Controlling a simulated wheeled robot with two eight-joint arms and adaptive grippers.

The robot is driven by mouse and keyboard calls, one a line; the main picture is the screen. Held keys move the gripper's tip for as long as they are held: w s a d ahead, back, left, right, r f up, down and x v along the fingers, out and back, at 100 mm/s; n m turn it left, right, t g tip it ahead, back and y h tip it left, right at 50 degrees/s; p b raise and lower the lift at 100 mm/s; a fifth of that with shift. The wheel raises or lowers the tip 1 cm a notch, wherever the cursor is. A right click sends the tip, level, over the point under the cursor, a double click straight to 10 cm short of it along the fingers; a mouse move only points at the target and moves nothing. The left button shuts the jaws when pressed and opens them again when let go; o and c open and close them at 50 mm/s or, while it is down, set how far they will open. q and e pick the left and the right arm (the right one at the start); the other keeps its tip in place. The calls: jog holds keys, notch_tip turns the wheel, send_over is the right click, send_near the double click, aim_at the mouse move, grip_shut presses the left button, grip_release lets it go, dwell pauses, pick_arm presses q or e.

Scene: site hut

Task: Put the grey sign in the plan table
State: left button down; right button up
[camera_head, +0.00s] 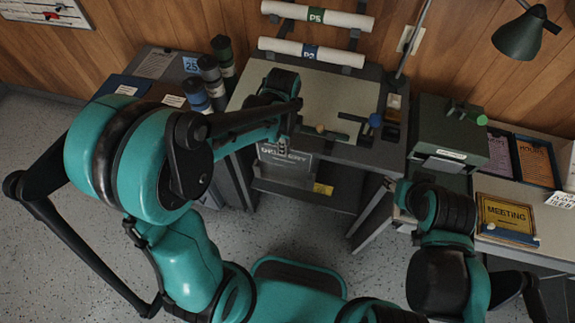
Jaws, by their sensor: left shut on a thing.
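The grey sign (289,163), lettered "DELIVERY", is at the front of the plan table (325,88), below the tabletop's front edge and above a dark lower shelf (305,196). My left gripper (283,145) is shut on the sign's top edge, reaching down over the table's front. The sign looks roughly upright. Its lower part is near the shelf, and I cannot tell whether it touches it. My right arm is at the right, but its gripper does not show.
Tools lie on the tabletop's right part, including a blue-knobbed one (375,120). Dark rolls (210,75) stand left. A green box (447,133) and a yellow "MEETING" sign (506,217) are on the right-hand counter. A green lamp (520,37) overhangs it. Floor shows at left.

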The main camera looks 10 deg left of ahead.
aim_at(284, 165)
pick_arm(q)
jog(key=f, duration=0.1)
jog(key=f+b, duration=0.1)
jog(key=f, duration=0.1)
jog(key=f+b, duration=0.1)
jog(key=shift+s+f, duration=0.25)
jog(key=shift+f, duration=0.15)
jog(key=shift+w+f, duration=0.15)
jog(key=shift+f, duration=0.55)
notch_tip(284, 165, down, 3)
jog(key=shift+f+b, duration=0.1)
jog(key=shift+b, duration=0.75)
jog(key=shift+f, duration=0.15)
jog(key=c, duration=1.7)
grip_release()
